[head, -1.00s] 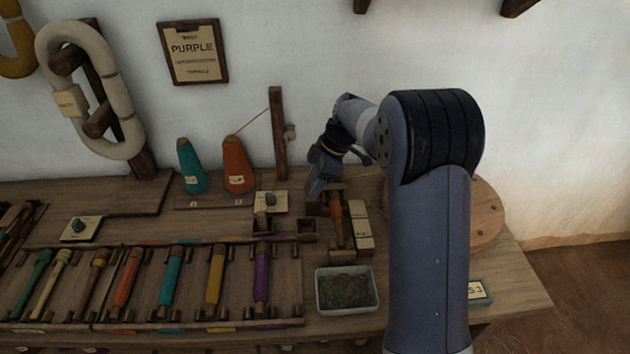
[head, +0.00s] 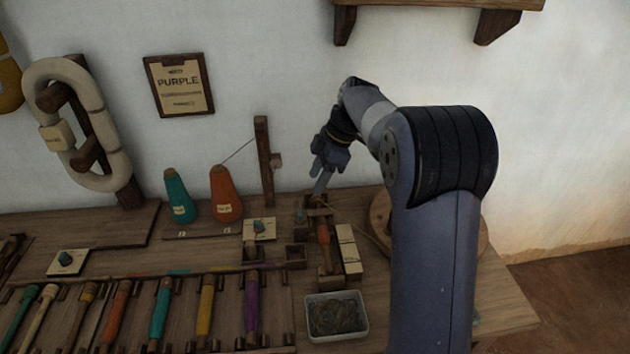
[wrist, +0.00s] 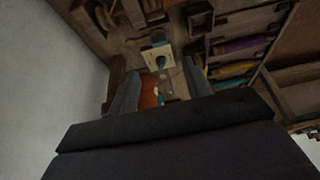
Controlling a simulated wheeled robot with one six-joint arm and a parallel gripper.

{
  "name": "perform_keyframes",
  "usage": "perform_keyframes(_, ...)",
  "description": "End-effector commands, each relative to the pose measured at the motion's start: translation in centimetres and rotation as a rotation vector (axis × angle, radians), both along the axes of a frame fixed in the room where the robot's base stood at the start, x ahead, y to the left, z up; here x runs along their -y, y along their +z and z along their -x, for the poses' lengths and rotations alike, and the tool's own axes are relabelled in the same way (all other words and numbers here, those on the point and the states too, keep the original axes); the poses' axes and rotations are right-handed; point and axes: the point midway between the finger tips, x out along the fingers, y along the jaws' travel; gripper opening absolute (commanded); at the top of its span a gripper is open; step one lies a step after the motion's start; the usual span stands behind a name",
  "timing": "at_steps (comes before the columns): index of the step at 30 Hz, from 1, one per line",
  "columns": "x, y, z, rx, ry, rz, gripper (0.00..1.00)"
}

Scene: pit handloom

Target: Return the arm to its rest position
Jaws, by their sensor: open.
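My gripper (head: 321,181) hangs at the back of the bench, above the back end of a small wooden holder (head: 326,262) with an orange spool (head: 323,232) in it. In the head view its fingers point down, and it appears clear of the holder. In the wrist view the two fingers of my gripper (wrist: 160,88) stand apart with nothing held between them. The orange cone (wrist: 149,92) shows beyond and between the fingers there, not gripped.
The bench (head: 105,222) holds an orange cone (head: 226,196), a teal cone (head: 179,198), a wooden post (head: 264,162) and a grey tray (head: 336,316). Several coloured spools lie in a front rack. A wall shelf (head: 430,3) is above.

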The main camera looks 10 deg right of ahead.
Motion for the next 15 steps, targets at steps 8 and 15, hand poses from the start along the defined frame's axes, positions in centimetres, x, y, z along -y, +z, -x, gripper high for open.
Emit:
perform_keyframes(8,-0.1,-0.2,0.0,0.0,0.0,0.0,0.47)
perform_keyframes(15,-1.1,-2.8,0.0,-0.002,0.001,0.0,0.47)
